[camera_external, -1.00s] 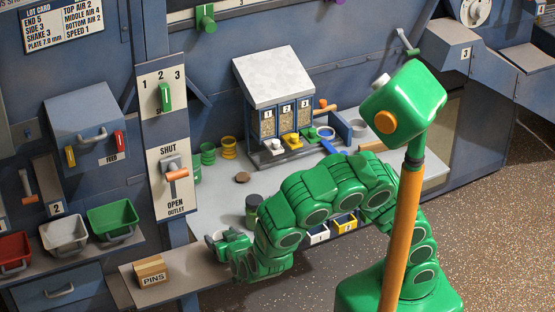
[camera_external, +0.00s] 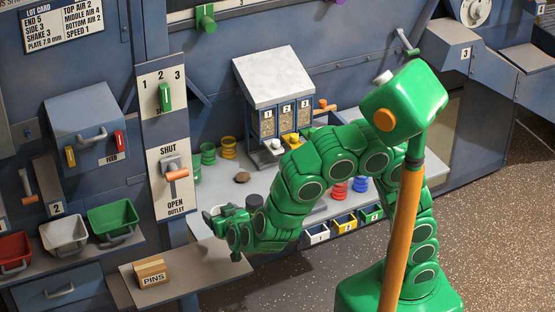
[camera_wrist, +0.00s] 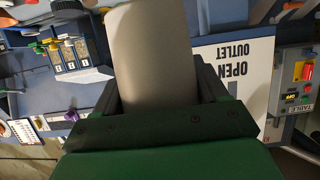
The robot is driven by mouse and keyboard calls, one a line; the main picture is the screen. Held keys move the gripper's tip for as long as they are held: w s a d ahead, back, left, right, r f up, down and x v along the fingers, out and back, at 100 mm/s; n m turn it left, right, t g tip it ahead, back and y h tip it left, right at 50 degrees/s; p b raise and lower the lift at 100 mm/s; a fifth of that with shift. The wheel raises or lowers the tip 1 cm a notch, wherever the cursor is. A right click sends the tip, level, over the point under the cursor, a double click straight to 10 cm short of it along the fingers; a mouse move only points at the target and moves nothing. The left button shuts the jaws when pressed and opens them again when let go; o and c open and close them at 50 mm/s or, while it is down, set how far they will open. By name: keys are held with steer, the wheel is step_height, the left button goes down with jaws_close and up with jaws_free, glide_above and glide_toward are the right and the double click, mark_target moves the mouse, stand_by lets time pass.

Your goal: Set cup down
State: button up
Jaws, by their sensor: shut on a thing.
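My gripper (camera_external: 226,217) is shut on a pale grey cup (camera_wrist: 152,58), which fills the space between the dark fingers in the wrist view. In the outside view only a small light part of the cup shows at the gripper's left end. The gripper is in the air at the front left of the grey bench (camera_external: 225,182), above and to the right of the wooden block marked PINS (camera_external: 151,271). The cup's rim and what it may contain cannot be seen.
Green, white and red bins (camera_external: 113,220) sit on the left shelf. The ledge (camera_external: 190,286) right of the PINS block is clear.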

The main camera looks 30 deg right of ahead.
steer(key=shift+w+d+r, duration=0.15)
steer(key=shift+w, duration=0.35)
steer(key=w+d+f+m+h, duration=0.1)
steer(key=w+d+f+h, duration=0.2)
steer(key=w, duration=0.6)
steer(key=w+d+f+m+g, duration=0.1)
steer(key=w+d+f+m, duration=0.2)
steer(key=w, duration=0.5)
steer(key=w+d+f+h, duration=0.25)
steer(key=w+d, duration=0.25)
steer(key=w, duration=0.4)
steer(key=shift+w+d+f, duration=0.1)
steer(key=shift+w+f, duration=0.05)
steer(key=shift+f, duration=1.4)
steer(key=shift+w+f, duration=0.15)
steer(key=shift+f, duration=1.35)
steer(key=shift+w+d+f, duration=0.1)
steer(key=shift+w+f, duration=0.05)
steer(key=shift+f, duration=1.4)
steer(key=shift+f, duration=0.15)
steer(key=o, duration=1)
steer(key=shift+m, duration=0.3)
steer(key=shift+o, duration=0.2)
